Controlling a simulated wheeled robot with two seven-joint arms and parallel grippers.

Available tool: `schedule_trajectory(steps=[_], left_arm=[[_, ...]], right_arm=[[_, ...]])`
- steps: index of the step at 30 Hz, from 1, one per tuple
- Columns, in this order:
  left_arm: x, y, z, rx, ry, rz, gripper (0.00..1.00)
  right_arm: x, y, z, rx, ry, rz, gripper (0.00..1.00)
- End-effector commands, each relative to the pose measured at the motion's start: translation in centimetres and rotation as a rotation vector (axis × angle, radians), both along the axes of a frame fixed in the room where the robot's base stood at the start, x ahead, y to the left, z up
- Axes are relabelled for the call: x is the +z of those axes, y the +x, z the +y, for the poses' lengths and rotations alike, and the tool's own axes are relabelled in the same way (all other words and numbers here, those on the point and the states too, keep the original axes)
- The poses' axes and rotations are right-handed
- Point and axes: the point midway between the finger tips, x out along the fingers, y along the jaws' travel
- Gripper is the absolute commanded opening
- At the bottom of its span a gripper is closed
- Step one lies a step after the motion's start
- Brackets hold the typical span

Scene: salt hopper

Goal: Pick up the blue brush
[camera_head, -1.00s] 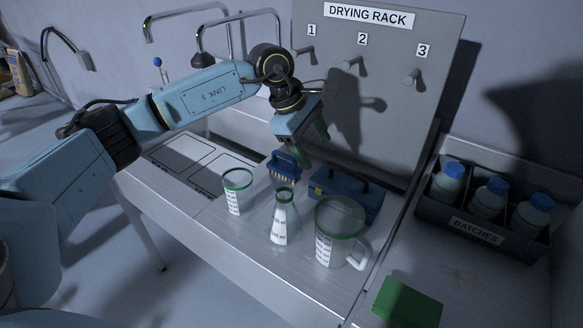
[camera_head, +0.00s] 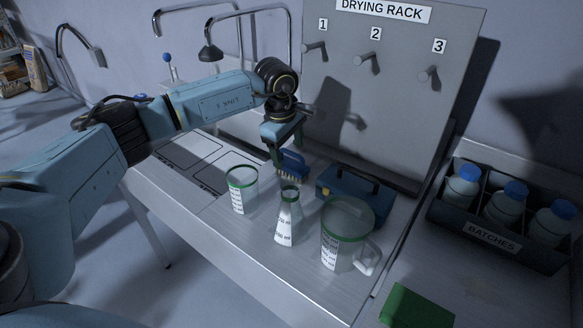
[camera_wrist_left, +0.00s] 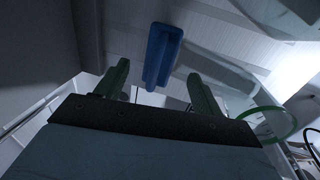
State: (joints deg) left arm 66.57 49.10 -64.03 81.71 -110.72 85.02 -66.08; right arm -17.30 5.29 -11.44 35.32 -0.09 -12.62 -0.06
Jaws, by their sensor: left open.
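The blue brush (camera_head: 293,163) stands on the bench behind the conical flask, its pale bristles facing down. My left gripper (camera_head: 287,150) is above and close to the brush, with one green finger in front of part of it. In the left wrist view the brush (camera_wrist_left: 161,54) lies ahead of the gap between the two spread green fingers of the left gripper (camera_wrist_left: 160,84). The fingers are open and the gap is empty. Whether a finger touches the brush cannot be told. My right gripper is not in view.
A beaker (camera_head: 242,190), a conical flask (camera_head: 288,218) and a jug (camera_head: 345,236) stand in front of the brush. A blue box (camera_head: 352,196) is right of it. The drying rack (camera_head: 400,110) with several pegs rises behind. A batches crate (camera_head: 480,234) is at right.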

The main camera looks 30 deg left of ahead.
Motion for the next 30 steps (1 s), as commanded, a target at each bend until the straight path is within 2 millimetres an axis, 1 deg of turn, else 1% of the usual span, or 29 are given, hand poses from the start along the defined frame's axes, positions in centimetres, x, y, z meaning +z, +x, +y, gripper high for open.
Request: schedule_trajectory(steps=[1, 7, 10, 15, 17, 26, 27, 30], left_arm=[[-0.8, 0.0, 0.0, 0.000, 0.000, 0.003, 0.68], [-3.7, 0.6, -0.1, 0.000, -0.001, 0.003, 0.68], [-4.4, 0.8, -0.1, 0.000, -0.001, 0.001, 0.68], [-4.4, 0.8, -0.1, -0.001, 0.000, 0.000, 0.68], [-4.3, 0.8, -0.1, -0.001, 0.000, 0.000, 0.61], [-4.3, 0.8, -0.1, 0.000, -0.001, 0.000, 0.22], [-4.3, 0.8, -0.1, 0.000, -0.001, 0.000, 0.19], [-4.3, 0.8, -0.1, 0.000, -0.001, 0.000, 0.19]], right_arm=[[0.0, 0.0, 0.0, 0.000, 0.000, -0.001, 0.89], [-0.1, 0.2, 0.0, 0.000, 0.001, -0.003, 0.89], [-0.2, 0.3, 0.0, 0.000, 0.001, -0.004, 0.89], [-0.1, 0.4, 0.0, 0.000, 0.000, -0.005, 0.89], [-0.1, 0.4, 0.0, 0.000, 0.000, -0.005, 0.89], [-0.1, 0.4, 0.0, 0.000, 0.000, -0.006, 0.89], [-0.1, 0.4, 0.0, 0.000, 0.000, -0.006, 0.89], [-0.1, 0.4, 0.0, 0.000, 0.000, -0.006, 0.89]])
